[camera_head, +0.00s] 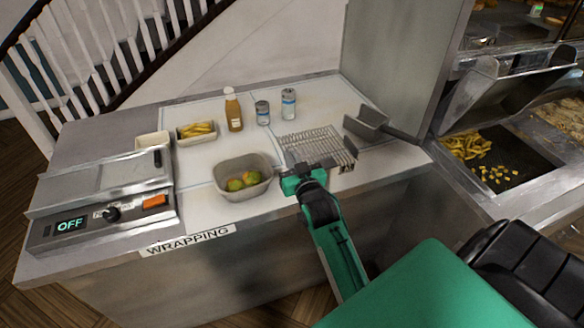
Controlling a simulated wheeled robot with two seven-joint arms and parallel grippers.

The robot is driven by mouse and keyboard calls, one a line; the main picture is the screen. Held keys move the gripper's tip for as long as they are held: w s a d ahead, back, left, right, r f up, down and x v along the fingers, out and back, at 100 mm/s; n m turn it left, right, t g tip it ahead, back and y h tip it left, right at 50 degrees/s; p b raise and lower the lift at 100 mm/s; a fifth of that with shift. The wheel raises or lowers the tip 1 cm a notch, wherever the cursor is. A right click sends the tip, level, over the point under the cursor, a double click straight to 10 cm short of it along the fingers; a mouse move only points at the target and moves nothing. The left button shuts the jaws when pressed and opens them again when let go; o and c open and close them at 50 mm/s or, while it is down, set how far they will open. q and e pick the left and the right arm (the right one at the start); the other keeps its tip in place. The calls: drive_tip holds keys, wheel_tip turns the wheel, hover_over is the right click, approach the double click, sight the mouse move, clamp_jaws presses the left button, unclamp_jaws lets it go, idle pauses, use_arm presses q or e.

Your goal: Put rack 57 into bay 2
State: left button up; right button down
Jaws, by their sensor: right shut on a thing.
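A wire rack (310,145) is over the right part of the white worktop, and its number cannot be read. My right gripper (318,167) is at the rack's near edge and shut on it; the fingers are small and partly hidden. A small dark-and-light tag (346,168) shows at the rack's near right corner. I cannot tell whether the rack touches the worktop. No bay marked 2 can be made out. My left gripper is not in view.
A bowl of fruit (233,162) stands left of my gripper. A grey scoop (366,122) lies right of the rack. Cans (289,103), a bottle (234,112) and a fries tray (183,135) stand behind. A wrapping machine (110,185) is left; a fries station (495,150) is right.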

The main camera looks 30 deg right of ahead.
wheel_tip(320, 180, down, 3)
drive_tip(key=shift+f+p, duration=0.2)
drive_tip(key=shift+p, duration=0.35)
drive_tip(key=shift+f, duration=0.1)
drive_tip(key=c, duration=2)
unclamp_jaws()
drive_tip(key=shift+f, duration=0.15)
drive_tip(key=o, duration=0.5)
drive_tip(key=shift+b, duration=0.35)
drive_tip(key=shift+s+a+f+b, duration=0.1)
drive_tip(key=shift+s+f+b, duration=0.05)
drive_tip(key=shift+s+b, duration=0.15)
drive_tip(key=b+v, duration=0.1)
drive_tip(key=v, duration=0.3)
drive_tip(key=b+v, duration=0.1)
drive_tip(key=v, duration=0.3)
drive_tip(key=b+v, duration=0.1)
drive_tip(key=v, duration=0.4)
drive_tip(key=shift+s+r+b, duration=0.15)
drive_tip(key=shift+r+b, duration=0.15)
drive_tip(key=shift+b, duration=0.05)
